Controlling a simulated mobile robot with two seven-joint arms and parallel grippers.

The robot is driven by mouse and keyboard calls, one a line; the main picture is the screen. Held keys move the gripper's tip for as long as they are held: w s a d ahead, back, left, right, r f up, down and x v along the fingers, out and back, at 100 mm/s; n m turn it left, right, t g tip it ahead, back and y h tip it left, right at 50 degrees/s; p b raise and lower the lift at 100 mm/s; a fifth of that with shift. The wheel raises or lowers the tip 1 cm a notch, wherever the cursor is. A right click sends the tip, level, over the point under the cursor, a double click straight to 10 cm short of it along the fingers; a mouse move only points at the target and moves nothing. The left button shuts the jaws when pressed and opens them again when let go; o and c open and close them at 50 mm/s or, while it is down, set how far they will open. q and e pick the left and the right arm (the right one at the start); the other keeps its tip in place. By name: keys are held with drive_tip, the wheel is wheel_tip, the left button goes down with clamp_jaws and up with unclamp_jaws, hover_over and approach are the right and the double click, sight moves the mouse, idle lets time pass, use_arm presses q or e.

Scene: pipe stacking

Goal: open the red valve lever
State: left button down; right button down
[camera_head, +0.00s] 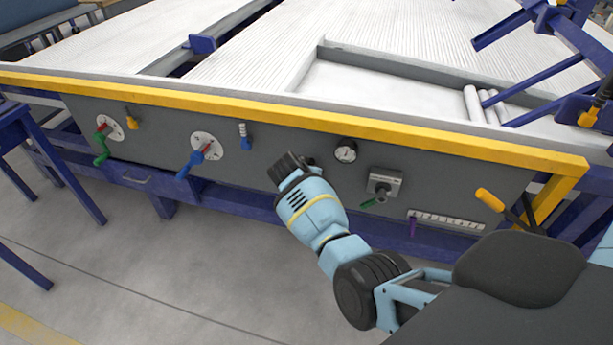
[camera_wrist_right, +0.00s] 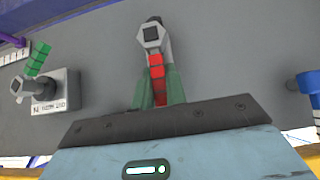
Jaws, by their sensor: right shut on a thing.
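The red valve lever (camera_wrist_right: 156,67) shows in the right wrist view, with a grey hexagonal nut (camera_wrist_right: 151,34) at its upper end. The green-tipped fingers of my right gripper (camera_wrist_right: 158,90) are closed around its lower part, one on each side. The lever's end between the fingers is partly hidden. In the head view my right gripper (camera_head: 288,168) is against the grey front panel (camera_head: 262,135), between a small blue lever and a round gauge. It hides the red lever there. My left gripper is not in view.
The panel also carries a green-handled valve (camera_head: 101,147), a blue-handled valve (camera_head: 188,165), a gauge (camera_head: 345,151), and a switch box with a green handle (camera_head: 383,184). A yellow rail (camera_head: 420,141) runs above.

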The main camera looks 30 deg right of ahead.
drive_tip(key=shift+r, duration=0.1)
drive_tip(key=c, duration=1.4)
unclamp_jaws()
drive_tip(key=shift+c, duration=0.2)
drive_tip(key=shift+a, duration=0.1)
drive_tip(key=p+v, duration=0.2)
drive_tip(key=v, duration=0.5)
drive_tip(key=shift+a+r, duration=0.2)
drive_tip(key=shift+s, duration=0.1)
